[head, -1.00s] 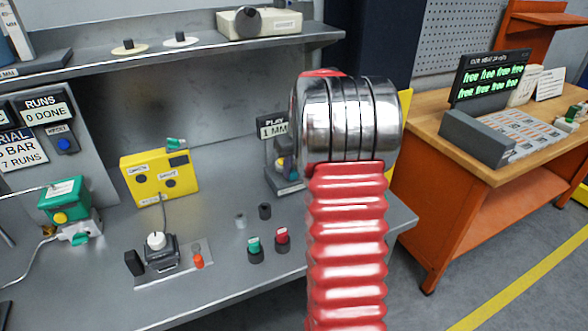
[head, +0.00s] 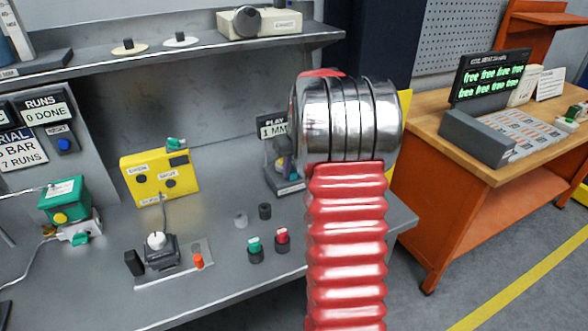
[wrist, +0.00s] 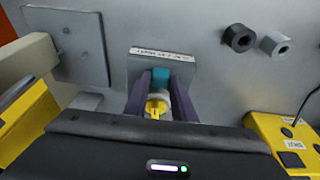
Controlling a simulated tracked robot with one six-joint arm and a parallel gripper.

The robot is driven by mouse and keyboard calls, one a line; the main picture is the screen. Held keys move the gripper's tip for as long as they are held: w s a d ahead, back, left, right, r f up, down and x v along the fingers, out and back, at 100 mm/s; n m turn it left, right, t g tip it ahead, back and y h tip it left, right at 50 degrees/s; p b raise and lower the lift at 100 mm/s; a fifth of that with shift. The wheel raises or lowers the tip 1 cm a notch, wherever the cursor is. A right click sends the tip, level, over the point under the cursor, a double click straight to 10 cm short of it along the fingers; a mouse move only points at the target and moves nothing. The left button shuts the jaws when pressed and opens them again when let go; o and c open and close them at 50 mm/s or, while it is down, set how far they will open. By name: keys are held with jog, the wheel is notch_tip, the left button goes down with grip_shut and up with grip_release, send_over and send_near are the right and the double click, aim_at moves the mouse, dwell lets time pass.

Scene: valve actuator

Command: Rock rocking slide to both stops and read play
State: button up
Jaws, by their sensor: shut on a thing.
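My gripper (wrist: 160,82) shows in the wrist view as two dark purple fingers, shut on a small slide piece with a teal part (wrist: 160,77) and a pale and yellow part (wrist: 156,106) between the fingers. I cannot tell for sure that this piece is the rocking slide. A grey base plate (wrist: 134,65) with a white label lies just beyond the fingertips. In the head view the play stand (head: 287,188), under a sign reading PLAY 1 MM (head: 273,127), is partly hidden by my arm.
A yellow box (head: 163,178) with a cable stands left of the play stand. Two small rings (wrist: 238,38) (wrist: 273,43), green and red capped pieces (head: 254,245) (head: 282,238) and a grey fixture (head: 160,256) are on the bench. A green valve unit (head: 64,202) is farther left.

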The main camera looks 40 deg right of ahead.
dwell(0.3)
jog(key=o, duration=1)
jog(key=shift+r, duration=0.15)
jog(key=v, duration=1.3)
jog(key=shift+r, duration=0.2)
